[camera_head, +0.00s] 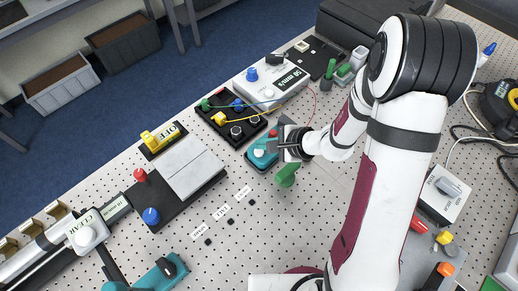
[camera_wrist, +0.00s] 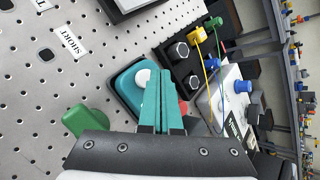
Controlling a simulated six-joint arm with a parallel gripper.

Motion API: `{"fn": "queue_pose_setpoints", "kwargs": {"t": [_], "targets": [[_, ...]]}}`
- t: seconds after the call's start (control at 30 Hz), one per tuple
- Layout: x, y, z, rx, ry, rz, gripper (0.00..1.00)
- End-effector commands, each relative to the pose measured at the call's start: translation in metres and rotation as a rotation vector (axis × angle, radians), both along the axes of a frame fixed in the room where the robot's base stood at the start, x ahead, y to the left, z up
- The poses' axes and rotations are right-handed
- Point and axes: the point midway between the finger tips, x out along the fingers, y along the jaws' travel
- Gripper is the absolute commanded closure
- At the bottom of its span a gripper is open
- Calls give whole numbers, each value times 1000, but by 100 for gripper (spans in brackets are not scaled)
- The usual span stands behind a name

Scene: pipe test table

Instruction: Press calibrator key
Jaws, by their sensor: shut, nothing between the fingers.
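A teal box (camera_head: 254,158) stands under my gripper near the middle of the board. It has a white round key (camera_head: 259,153) and a red key (camera_head: 272,133). In the wrist view the teal box (camera_wrist: 127,86) shows its white key (camera_wrist: 142,77) left of my fingers and its red key (camera_wrist: 183,107) to their right. My gripper (camera_wrist: 166,74) is shut and empty, its teal fingers over the box between the two keys. I cannot tell whether they touch it. A white instrument (camera_head: 286,84) with a mV reading and blue knob stands behind; I cannot tell which is the calibrator.
A black terminal block (camera_head: 248,129) with yellow and green leads sits just behind the teal box. A green knob (camera_head: 286,175) stands close in front of my gripper.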

Motion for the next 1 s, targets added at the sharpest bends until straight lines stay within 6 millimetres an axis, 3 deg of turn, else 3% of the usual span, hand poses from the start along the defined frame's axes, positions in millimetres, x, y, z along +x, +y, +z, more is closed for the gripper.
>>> {"fn": "queue_pose_setpoints", "kwargs": {"t": [1.0], "targets": [[0,0,-13,0,0,0,100]]}}
